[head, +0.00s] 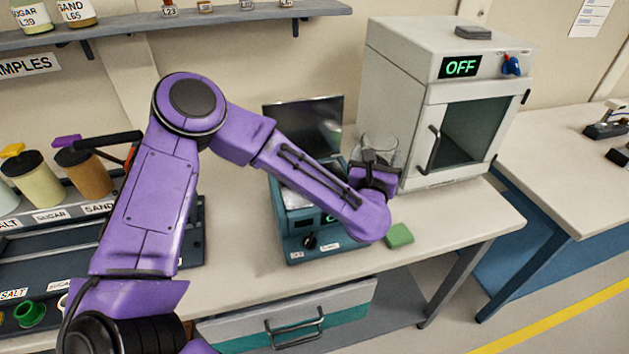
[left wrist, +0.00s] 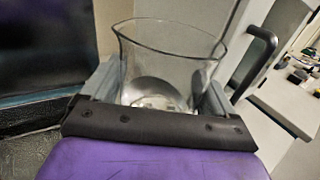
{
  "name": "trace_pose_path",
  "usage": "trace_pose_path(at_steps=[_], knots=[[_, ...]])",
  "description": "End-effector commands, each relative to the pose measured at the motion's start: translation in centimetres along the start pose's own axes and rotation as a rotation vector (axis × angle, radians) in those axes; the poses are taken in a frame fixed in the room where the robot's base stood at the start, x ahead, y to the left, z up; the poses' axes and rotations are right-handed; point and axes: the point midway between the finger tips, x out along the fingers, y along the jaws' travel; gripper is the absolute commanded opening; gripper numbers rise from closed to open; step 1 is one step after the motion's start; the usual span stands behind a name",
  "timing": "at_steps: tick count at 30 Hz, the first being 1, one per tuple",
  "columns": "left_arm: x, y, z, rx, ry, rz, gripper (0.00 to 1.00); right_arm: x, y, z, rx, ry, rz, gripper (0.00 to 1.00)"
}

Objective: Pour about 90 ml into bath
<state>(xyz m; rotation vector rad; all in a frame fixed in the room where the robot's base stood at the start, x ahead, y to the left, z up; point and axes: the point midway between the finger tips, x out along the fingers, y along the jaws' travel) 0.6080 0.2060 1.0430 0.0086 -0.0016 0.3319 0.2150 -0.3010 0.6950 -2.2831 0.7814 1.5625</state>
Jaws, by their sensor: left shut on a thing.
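My left gripper (head: 374,172) is shut on a clear glass beaker (head: 380,148), between the bath and the oven. The beaker (left wrist: 170,65) also shows in the left wrist view, between the fingers of my left gripper (left wrist: 160,100). It looks close to upright, and how much liquid it holds I cannot tell. The bath (head: 330,257) is a teal box on the bench with a dark raised lid (head: 312,124). My left forearm crosses in front of the bath and hides much of its opening. My right gripper is not in view.
A white oven (head: 400,85) with an OFF display stands right of the beaker. A green sponge (head: 398,236) lies on the bench near its front edge. Labelled jars (head: 85,172) and a dark tray (head: 110,252) are at the left. A shelf (head: 200,20) runs above.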

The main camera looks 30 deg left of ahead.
Motion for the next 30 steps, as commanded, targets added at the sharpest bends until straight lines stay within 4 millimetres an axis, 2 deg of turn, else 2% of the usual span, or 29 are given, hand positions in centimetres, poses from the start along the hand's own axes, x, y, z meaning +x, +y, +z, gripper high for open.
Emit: trace_pose_path(at_steps=[4, 11, 30], knots=[[0.3, 0.2, -0.3, -0.026, -0.004, 0.002, 0.48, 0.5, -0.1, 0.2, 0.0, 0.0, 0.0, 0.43], [-0.3, 1.0, 0.3, -0.12, -0.031, 0.004, 0.48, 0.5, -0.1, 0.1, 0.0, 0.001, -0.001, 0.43], [-1.1, 3.6, 1.1, -0.519, -0.136, 0.002, 0.48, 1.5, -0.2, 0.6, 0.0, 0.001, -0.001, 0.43]])
